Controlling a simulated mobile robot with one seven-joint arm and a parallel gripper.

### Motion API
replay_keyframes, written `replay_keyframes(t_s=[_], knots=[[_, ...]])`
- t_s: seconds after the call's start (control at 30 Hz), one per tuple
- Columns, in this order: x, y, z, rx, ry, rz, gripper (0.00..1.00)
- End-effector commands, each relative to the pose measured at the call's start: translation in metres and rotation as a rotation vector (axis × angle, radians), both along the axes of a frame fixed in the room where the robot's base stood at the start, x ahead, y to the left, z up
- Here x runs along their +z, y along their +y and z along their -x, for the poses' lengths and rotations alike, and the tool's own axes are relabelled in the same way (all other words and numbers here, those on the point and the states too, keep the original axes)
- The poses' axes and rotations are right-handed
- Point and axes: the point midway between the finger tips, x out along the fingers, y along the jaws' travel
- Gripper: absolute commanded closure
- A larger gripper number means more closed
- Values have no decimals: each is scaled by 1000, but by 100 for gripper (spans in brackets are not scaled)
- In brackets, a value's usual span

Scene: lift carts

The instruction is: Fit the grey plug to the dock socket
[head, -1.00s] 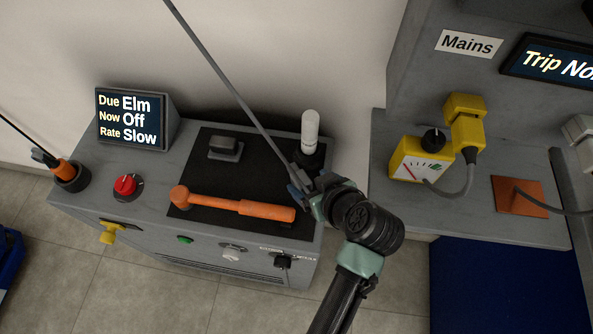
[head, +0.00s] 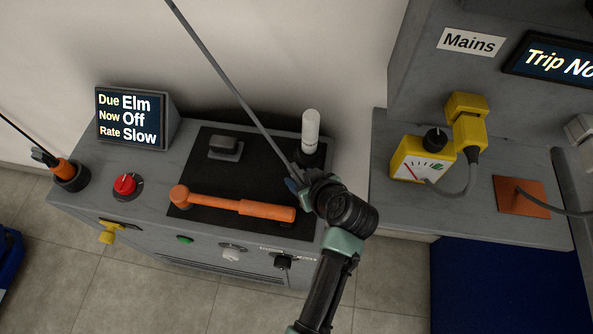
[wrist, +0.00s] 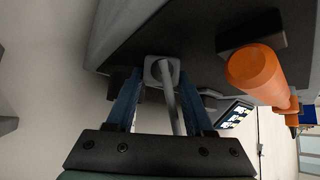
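In the wrist view, a light grey block with a round collar, seemingly the grey plug (wrist: 153,66), lies between the far ends of my gripper's blue fingers (wrist: 161,84). Its grey cable runs back between the fingers. The fingers are apart, and I cannot tell whether they press on its sides. In the head view, my gripper (head: 294,187) is over the right end of the cart top, beside the orange handle's tip. The cable (head: 230,88) slants down to it from the upper left. The plug is hidden there. I cannot make out which fitting is the dock socket.
The cart's black mat (head: 212,178) carries an orange handle (head: 240,206), a grey block (head: 225,147) and a white-topped post (head: 310,130) close behind my gripper. An orange plug (head: 66,172) stands at left. A yellow meter (head: 412,165) sits on the right bench.

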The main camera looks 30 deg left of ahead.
Motion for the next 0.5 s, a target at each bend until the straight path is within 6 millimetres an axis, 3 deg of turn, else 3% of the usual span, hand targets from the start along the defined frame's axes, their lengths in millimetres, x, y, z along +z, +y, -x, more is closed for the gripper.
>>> replay_keyframes(t_s=[0.03,0.27,0.5], knots=[[0,0,0,0,0,0,58],[0,0,0,0,0,0,99],[1,0,0,0,-1,-1,100]])
